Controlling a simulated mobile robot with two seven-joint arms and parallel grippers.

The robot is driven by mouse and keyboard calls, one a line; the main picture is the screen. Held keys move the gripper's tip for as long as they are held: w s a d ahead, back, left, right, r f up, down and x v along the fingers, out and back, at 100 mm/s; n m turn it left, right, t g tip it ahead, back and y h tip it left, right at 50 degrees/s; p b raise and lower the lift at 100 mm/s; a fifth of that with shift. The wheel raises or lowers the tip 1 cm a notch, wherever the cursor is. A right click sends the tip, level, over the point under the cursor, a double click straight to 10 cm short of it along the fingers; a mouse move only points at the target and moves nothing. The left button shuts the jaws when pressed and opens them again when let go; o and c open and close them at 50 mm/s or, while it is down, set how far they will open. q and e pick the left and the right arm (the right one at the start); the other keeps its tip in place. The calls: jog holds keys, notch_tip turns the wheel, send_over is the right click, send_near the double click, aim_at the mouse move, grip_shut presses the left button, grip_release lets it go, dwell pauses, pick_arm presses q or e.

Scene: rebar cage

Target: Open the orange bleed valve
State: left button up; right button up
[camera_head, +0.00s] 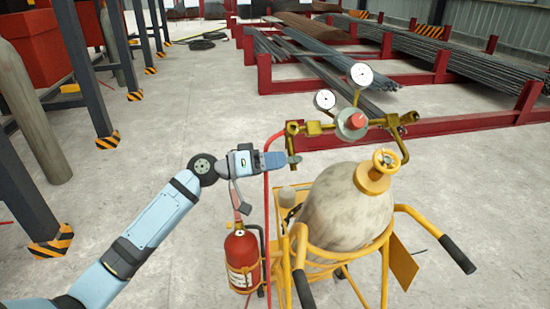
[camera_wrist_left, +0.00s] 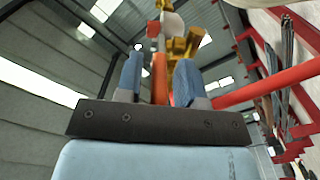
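An orange-yellow valve fitting (camera_head: 292,131) is at the left end of the brass regulator assembly above the gas cylinder. It fits the orange bleed valve, but its handle is small and partly covered. My left gripper (camera_head: 292,159) comes in from the left, with its fingertips just below this fitting. In the left wrist view, my left gripper's two blue fingers (camera_wrist_left: 159,82) stand apart. An upright orange piece (camera_wrist_left: 160,66) shows between them, with narrow gaps at its sides. Whether the fingers touch it farther in is hidden. My right gripper is not in view.
The beige cylinder (camera_head: 345,208) stands in a yellow cart (camera_head: 300,258), with two gauges above. A red hose (camera_head: 267,205) hangs close beside my gripper. A fire extinguisher (camera_head: 242,260) is below.

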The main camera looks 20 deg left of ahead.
pick_arm(q)
jog(key=shift+c, duration=0.4)
grip_shut()
